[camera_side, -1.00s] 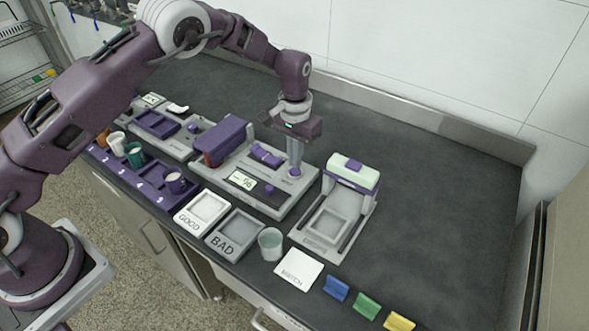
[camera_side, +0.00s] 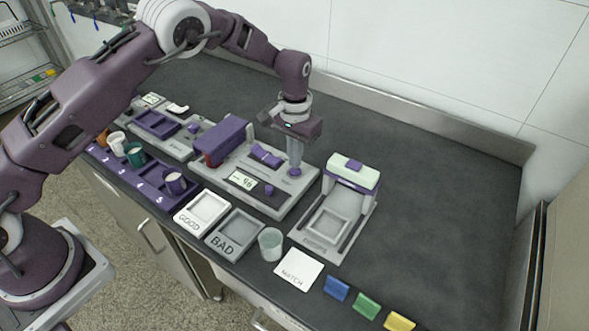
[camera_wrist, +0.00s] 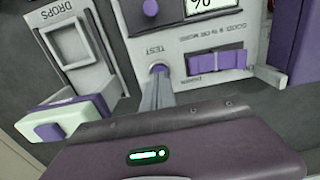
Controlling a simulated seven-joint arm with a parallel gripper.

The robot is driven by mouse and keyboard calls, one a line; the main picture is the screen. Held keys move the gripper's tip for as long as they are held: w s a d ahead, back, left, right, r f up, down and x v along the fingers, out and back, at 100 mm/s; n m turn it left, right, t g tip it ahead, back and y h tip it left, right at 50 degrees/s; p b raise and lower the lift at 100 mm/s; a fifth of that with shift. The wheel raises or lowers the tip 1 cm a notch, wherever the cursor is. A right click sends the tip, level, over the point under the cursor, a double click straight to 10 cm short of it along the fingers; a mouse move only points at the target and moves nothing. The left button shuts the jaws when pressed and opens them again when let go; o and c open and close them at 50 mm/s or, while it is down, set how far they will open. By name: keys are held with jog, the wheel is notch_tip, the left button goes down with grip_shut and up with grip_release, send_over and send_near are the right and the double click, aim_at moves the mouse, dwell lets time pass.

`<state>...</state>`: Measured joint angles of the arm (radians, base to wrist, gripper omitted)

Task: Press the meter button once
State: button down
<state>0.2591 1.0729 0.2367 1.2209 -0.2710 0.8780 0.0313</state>
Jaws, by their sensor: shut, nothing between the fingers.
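The meter is a grey console with a small display (camera_side: 242,181) showing dark characters with a % sign. Its round purple button (camera_side: 295,172) is at the right end, and in the wrist view this button (camera_wrist: 159,69) sits beside the word TEST. My gripper (camera_side: 295,166) is shut and empty, pointing down right at the button. In the wrist view the closed fingertips (camera_wrist: 158,80) partly cover the button. I cannot tell whether they touch it. A purple knob (camera_side: 269,190) stands beside the display.
To the right is a grey device with a pale-green lid (camera_side: 353,165). GOOD (camera_side: 203,208) and BAD (camera_side: 238,232) trays and a glass cup (camera_side: 271,243) stand in front.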

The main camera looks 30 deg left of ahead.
jog(key=shift+f, duration=0.95)
dwell(0.9)
dwell(0.3)
notch_tip(320, 180, up, 8)
jog(key=shift+f, duration=0.25)
dwell(0.4)
jog(key=shift+r, duration=1.1)
dwell(3.1)
jog(key=s+a+r+t+h, duration=0.1)
jog(key=s+a+r, duration=0.1)
jog(key=s+r, duration=0.7)
jog(key=s+a+r+t, duration=0.25)
jog(key=s+r, duration=0.35)
jog(key=r, duration=0.6)
jog(key=s+a+t, duration=0.1)
jog(key=s, duration=0.9)
jog(key=s+a+f+t+y, duration=0.1)
jog(key=s+a, duration=0.1)
jog(key=s, duration=0.9)
jog(key=shift+f, duration=0.25)
